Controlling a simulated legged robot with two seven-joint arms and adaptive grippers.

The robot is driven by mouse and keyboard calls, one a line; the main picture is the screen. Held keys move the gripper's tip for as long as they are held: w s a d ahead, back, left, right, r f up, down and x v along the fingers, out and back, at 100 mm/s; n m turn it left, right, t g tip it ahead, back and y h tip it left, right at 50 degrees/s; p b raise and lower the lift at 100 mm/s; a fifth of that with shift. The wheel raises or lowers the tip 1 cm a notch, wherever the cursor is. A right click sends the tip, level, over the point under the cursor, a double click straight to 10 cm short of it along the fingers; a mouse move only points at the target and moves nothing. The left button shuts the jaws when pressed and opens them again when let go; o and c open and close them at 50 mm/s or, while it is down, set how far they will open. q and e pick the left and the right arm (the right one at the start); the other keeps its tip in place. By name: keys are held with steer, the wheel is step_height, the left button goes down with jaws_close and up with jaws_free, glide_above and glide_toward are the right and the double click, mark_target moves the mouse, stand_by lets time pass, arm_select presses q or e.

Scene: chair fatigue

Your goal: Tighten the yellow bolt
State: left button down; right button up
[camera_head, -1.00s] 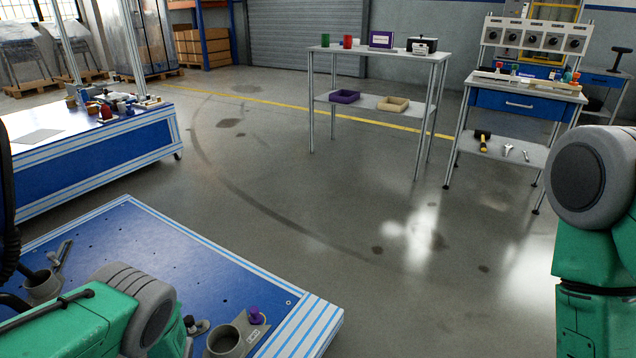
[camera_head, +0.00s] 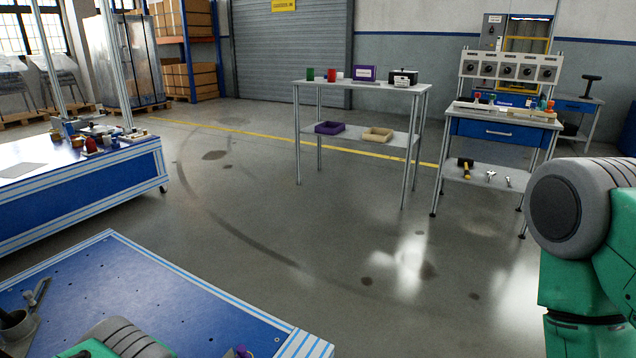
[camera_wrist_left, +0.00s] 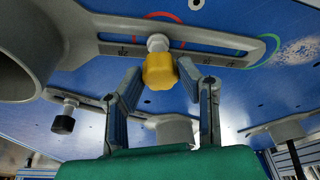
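The yellow bolt (camera_wrist_left: 160,71) has a lobed yellow head on a pale shaft. In the left wrist view it hangs at the slot of a grey bracket (camera_wrist_left: 225,48) fixed to a blue panel. My left gripper (camera_wrist_left: 158,68) has its two fingers apart, one on each side of the yellow head. A gap shows on the left side of the head; the right fingertip is very close, and I cannot tell if it touches. My right gripper is out of view; only part of my right arm shows in the head view.
A black-headed bolt (camera_wrist_left: 63,122) and a grey cylinder (camera_wrist_left: 22,50) are near the bracket in the wrist view. In the head view, a blue-topped bench (camera_head: 150,290) is at lower left. A shelf table (camera_head: 362,87) and a drawer workbench (camera_head: 500,130) stand beyond open floor.

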arm_select(q)
steer(key=c, duration=2.3)
jaws_free()
steer(key=shift+a+r+m+p, duration=0.15)
steer(key=shift+m+p, duration=0.4)
steer(key=shift+m, duration=0.55)
steer(key=shift+m+t, duration=0.4)
steer(key=shift+m, duration=0.6)
steer(key=o, duration=1.1)
steer(key=shift+o, duration=0.2)
